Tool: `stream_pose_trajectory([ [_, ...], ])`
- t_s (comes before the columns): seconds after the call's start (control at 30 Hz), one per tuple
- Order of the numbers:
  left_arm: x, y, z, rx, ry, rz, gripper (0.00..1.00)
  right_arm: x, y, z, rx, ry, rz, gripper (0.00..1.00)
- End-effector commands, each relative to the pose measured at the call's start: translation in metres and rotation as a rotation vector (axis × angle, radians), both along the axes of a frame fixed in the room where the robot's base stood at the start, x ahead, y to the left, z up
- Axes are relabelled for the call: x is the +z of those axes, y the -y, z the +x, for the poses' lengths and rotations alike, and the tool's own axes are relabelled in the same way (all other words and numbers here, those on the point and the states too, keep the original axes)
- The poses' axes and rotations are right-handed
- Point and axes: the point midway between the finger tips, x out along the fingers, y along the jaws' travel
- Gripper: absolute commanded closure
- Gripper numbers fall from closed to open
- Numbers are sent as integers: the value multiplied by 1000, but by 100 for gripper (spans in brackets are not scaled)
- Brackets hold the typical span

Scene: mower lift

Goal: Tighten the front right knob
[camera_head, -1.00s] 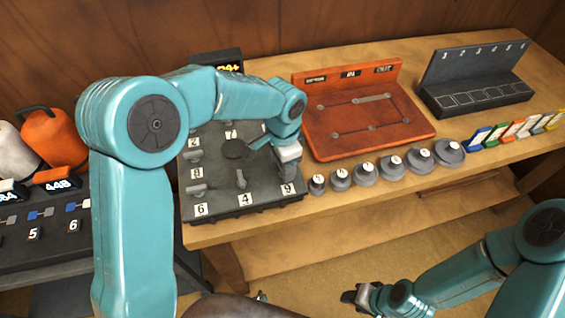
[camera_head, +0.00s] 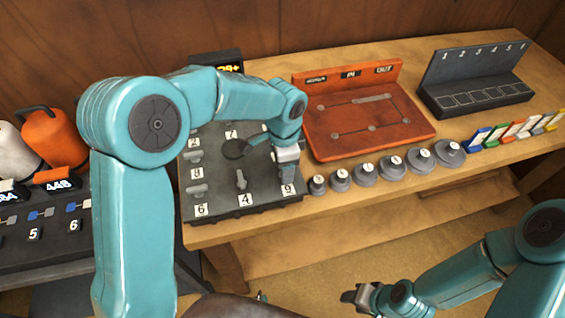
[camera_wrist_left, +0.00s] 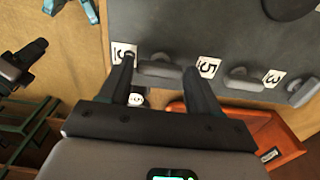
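The dark board (camera_head: 222,180) with several grey knobs and number labels lies on the bench. The front right knob, beside label 9 (camera_head: 287,189), is mostly hidden by my left gripper (camera_head: 288,172) in the head view. In the left wrist view this grey knob (camera_wrist_left: 158,70) shows between the two dark fingers of my left gripper (camera_wrist_left: 160,68). The fingers are spread on either side of it; whether they touch it I cannot tell. My right gripper (camera_head: 352,297) is low in front of the bench, away from the board, with its opening unclear.
An orange tray (camera_head: 425,128), a row of grey weights (camera_head: 365,174), a black slotted stand (camera_head: 440,105) and coloured cards (camera_head: 500,134) are right of the board. A side stand (camera_head: 45,270) with orange and white jugs is at left. Bare wood fronts the weights.

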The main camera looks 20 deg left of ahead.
Motion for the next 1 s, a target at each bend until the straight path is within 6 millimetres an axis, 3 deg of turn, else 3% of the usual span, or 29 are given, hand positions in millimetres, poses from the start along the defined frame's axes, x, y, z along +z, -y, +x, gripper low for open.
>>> stream_pose_trajectory([
  [0.33,1,-1,-1,2,-2,2,19,0,0,0,0,0,0,57],
  [0.47,12,-1,0,3,0,2,19,-2,0,0,0,0,0,57],
  [1.0,141,0,0,2,1,1,19,-6,0,0,0,0,0,57],
])
